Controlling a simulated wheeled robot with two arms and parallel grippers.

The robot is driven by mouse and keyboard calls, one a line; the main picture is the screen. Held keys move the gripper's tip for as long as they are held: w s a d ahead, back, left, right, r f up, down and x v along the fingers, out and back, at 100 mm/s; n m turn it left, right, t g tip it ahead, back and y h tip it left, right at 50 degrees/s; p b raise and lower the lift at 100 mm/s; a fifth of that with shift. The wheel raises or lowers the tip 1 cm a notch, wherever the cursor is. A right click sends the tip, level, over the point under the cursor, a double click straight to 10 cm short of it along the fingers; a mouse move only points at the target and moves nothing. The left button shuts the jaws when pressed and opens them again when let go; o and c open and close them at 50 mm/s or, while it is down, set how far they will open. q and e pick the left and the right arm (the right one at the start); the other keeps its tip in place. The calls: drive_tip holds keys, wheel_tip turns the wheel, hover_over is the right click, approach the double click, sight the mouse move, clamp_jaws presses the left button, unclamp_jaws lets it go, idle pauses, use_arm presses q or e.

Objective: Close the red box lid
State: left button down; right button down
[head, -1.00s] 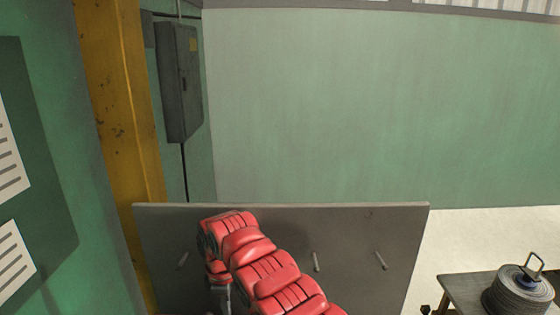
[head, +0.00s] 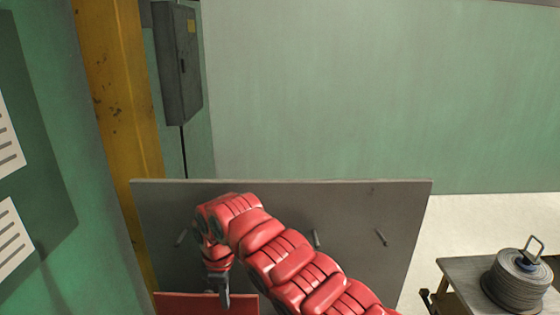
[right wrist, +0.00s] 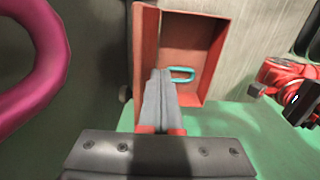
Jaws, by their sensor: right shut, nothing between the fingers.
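In the head view, a flat red panel (head: 180,304) of the red box shows at the bottom edge; most of the box is out of the frame. In the right wrist view, the red box (right wrist: 215,35) stands open, with a teal loop (right wrist: 182,75) in its opening. An upright red panel (right wrist: 145,45), seemingly the lid, is at the box's left side. My right gripper (head: 223,298) is shut and empty. Its fingertips (right wrist: 158,74) point at the opening in the wrist view, close to the upright panel; I cannot tell whether they touch it.
A grey board (head: 375,215) with pegs stands behind my right arm. A small table (head: 465,275) with a grey coiled reel (head: 517,280) is at the lower right. A yellow column (head: 120,100) is at the left. A magenta loop (right wrist: 35,60) is near in the wrist view.

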drive_tip(key=shift+s+f+b, duration=0.2)
drive_tip(key=shift+s+b, duration=0.75)
drive_tip(key=shift+s, duration=0.3)
drive_tip(key=shift+s+d+f+b, duration=0.1)
drive_tip(key=shift+s+b, duration=0.25)
drive_tip(key=shift+s, duration=0.1)
drive_tip(key=shift+s+b, duration=0.3)
drive_tip(key=shift+s, duration=0.2)
wheel_tip(320, 180, up, 6)
drive_tip(key=p, duration=0.1)
